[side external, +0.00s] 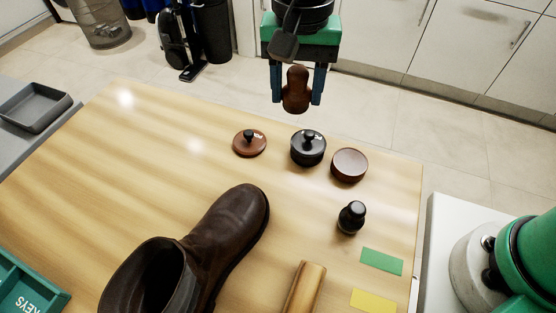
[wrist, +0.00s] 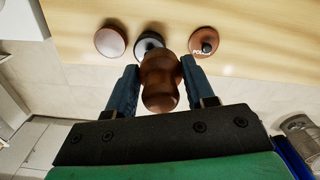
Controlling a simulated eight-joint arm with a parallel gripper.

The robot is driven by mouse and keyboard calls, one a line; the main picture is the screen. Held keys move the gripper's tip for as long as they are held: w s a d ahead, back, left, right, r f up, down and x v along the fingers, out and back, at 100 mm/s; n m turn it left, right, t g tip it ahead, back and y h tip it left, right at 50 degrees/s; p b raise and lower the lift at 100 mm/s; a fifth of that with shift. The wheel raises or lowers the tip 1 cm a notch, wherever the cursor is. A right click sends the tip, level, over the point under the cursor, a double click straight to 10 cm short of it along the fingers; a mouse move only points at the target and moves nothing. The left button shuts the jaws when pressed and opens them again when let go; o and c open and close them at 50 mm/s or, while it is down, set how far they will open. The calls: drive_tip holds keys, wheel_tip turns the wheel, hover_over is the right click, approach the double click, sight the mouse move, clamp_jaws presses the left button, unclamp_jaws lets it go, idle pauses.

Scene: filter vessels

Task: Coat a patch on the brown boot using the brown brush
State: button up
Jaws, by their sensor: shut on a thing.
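The brown brush (side external: 296,90), with a rounded brown body, is held between the blue fingers of my gripper (side external: 297,98), in the air beyond the far edge of the table. In the wrist view the brush (wrist: 160,82) sits between both fingertips (wrist: 159,68); its bristles cannot be made out. A round brown pot (side external: 349,166) seems open with brown content. A brown lid with a black knob (side external: 250,143) lies farther left.
A lidded black pot (side external: 308,148) stands between the brown pot and brown lid. A black brush (side external: 351,217), a wooden block (side external: 304,289), a green card (side external: 381,261) and a yellow card (side external: 373,301) lie at right. A teal KEYS tray (side external: 28,281) is at left. The table's far left is clear.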

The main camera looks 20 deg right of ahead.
drive_tip(key=s+a+f+m, duration=0.2)
drive_tip(key=s+a+m, duration=0.1)
drive_tip(key=s+a, duration=0.4)
hover_over(237, 202)
drive_tip(key=s+d, duration=0.2)
drive_tip(key=shift+s+f, duration=0.1)
drive_tip(key=shift+f, duration=2.6)
drive_tip(key=shift+w+a+f, duration=0.25)
drive_tip(key=shift+f, duration=0.35)
drive_tip(key=shift+w+a+f, duration=0.2)
drive_tip(key=shift+w+f, duration=0.05)
drive_tip(key=shift+f, duration=0.35)
drive_tip(key=shift+w+a, duration=1.3)
drive_tip(key=shift+w, duration=0.05)
drive_tip(key=shift+w+a+f, duration=0.15)
drive_tip(key=shift+w+a, duration=0.1)
drive_tip(key=shift+s+d, duration=0.95)
drive_tip(key=shift+s, duration=0.05)
drive_tip(key=shift+s+d, duration=1)
drive_tip(key=shift+s, duration=0.05)
wheel_tip(237, 202, up, 2)
drive_tip(key=shift+s+d+r, duration=0.1)
drive_tip(key=shift+r, duration=0.05)
wheel_tip(237, 202, up, 6)
drive_tip(key=shift+r, duration=0.1)
